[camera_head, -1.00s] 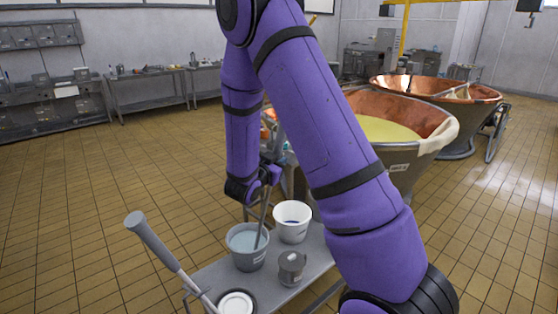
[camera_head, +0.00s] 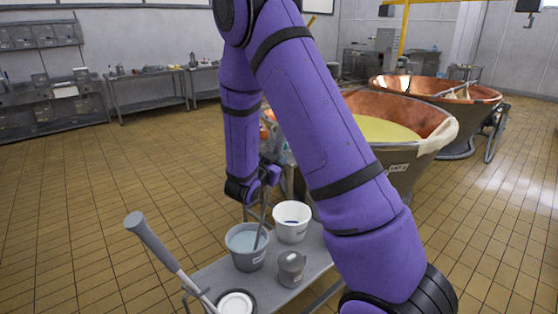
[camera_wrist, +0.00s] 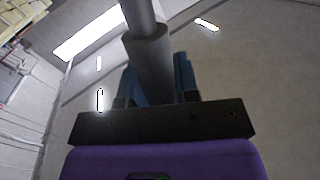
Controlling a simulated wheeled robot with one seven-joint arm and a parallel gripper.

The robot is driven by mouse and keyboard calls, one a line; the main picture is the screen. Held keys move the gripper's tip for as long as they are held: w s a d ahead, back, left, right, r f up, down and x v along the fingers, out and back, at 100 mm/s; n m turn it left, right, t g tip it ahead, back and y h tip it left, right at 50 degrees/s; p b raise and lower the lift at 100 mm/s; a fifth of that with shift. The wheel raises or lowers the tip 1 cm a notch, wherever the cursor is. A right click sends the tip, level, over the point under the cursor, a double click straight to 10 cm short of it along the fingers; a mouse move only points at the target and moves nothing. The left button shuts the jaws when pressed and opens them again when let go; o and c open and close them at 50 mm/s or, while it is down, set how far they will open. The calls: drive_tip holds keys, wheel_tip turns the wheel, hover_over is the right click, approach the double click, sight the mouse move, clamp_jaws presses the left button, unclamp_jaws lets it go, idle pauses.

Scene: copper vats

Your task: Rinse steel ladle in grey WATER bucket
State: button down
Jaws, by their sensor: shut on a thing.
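The grey bucket (camera_head: 247,261) stands on the small grey table, with pale bluish liquid in it. The ladle's steel handle (camera_head: 262,225) slants down into this bucket, and its lower end is hidden in the liquid. My gripper (camera_head: 270,178) is above the bucket, small and partly hidden behind my arm. In the wrist view my gripper (camera_wrist: 160,85) is shut on the ladle's thick grey grip (camera_wrist: 150,60), which lies between the two bluish fingers.
A grey jug (camera_head: 291,268), a round white-topped item (camera_head: 236,303) and a long-handled tool (camera_head: 152,241) are near the front of the table (camera_head: 318,262). Copper vats (camera_head: 400,135) stand behind right.

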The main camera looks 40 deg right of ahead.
drive_tip(key=shift+a, duration=0.1)
idle(1.1)
wheel_tip(320, 180, up, 16)
drive_tip(key=shift+f, duration=0.15)
idle(0.7)
drive_tip(key=shift+s+f, duration=0.1)
idle(0.8)
